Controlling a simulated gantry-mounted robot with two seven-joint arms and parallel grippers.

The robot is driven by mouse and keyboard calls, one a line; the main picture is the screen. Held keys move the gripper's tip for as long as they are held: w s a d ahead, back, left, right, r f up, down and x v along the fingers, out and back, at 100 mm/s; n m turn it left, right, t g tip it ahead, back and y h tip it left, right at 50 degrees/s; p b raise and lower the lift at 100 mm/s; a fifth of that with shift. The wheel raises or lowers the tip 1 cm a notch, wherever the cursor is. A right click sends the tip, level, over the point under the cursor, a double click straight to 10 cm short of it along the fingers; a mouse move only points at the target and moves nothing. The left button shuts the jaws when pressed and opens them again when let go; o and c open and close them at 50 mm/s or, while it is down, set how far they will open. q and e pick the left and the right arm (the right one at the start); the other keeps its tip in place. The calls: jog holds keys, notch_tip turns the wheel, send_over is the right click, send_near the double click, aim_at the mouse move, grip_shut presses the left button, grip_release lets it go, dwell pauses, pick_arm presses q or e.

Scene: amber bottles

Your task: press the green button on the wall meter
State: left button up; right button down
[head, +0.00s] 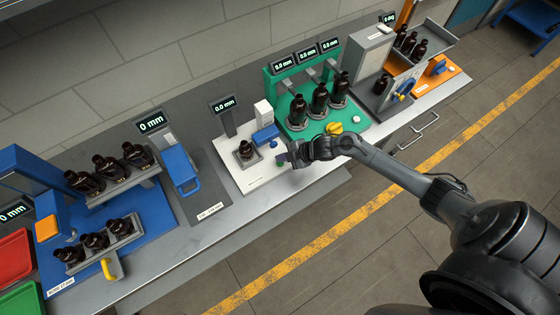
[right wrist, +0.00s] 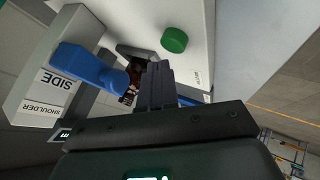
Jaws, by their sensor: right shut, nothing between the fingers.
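A green round button (right wrist: 174,40) sits on the white base plate (right wrist: 207,18) in the right wrist view. In the head view a bit of green (head: 281,161) shows beside my right fingertips, at the front right of the white station. My right gripper (head: 287,158) is shut and empty over this plate. In the right wrist view its closed fingers (right wrist: 160,70) are just below the button, apparently apart from it; the exact gap cannot be told. My left gripper is not in view.
The green station (head: 352,130) with several bottles and a yellow handle (head: 334,128) is close to my right gripper. The blue station (head: 160,222) is at left.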

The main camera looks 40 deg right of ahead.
jog(key=shift+f, duration=0.2)
dwell(0.6)
jog(key=shift+f, duration=0.25)
jog(key=shift+f+b, duration=0.1)
jog(key=shift+b, duration=0.2)
dwell(0.3)
jog(key=shift+f, duration=0.35)
jog(key=shift+r, duration=0.1)
dwell(0.6)
jog(key=shift+r+p, duration=0.65)
jog(key=shift+r, duration=0.15)
jog(key=shift+r, duration=0.1)
